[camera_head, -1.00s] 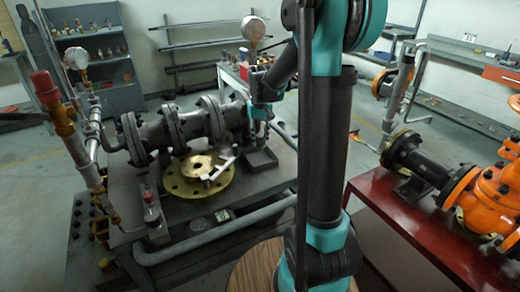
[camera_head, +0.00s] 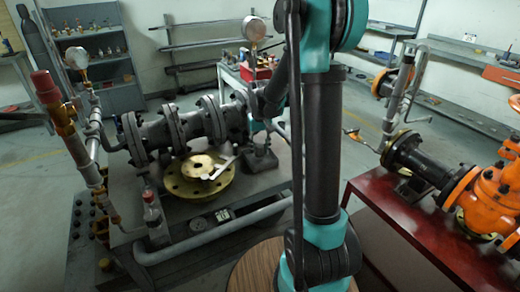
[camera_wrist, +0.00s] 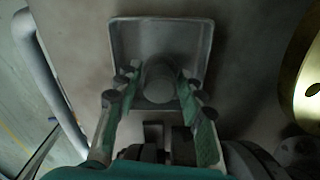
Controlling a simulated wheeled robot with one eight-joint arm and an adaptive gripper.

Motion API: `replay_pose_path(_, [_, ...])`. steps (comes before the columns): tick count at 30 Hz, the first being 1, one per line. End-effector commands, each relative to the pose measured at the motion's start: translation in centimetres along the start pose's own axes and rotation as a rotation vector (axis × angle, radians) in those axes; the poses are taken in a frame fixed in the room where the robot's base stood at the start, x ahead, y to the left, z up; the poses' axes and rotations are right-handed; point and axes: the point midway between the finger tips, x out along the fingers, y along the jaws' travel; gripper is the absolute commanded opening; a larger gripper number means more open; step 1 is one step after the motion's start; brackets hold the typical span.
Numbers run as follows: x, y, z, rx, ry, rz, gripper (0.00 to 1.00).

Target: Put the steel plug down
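The steel plug (camera_wrist: 159,84) is a short grey cylinder between the two fingers of my gripper (camera_wrist: 158,78) in the wrist view. The fingers, with green inner pads, converge on its sides and appear closed on it. The plug is over the inside of a square grey tray (camera_wrist: 120,38); whether it touches the tray floor cannot be told. In the head view, my gripper (camera_head: 260,142) is low over the tray (camera_head: 259,164) at the right of the bench, and the plug cannot be made out there.
A brass flange (camera_head: 186,187) lies on the bench left of the tray; its edge shows in the wrist view (camera_wrist: 305,90). The grey valve and pipe assembly (camera_head: 185,130) is close behind. A pipe (camera_head: 235,222) runs along the bench front. A red stand (camera_head: 400,225) is at right.

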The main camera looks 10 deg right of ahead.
Motion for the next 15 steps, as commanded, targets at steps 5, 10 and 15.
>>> replay_pose_path(5, [0.0,0.0,0.0,0.000,0.000,0.000,0.48])
replay_pose_path(10, [-0.1,0.0,0.0,0.000,0.000,0.000,0.48])
replay_pose_path(15, [-1.5,0.0,0.0,0.000,0.000,0.000,0.48])
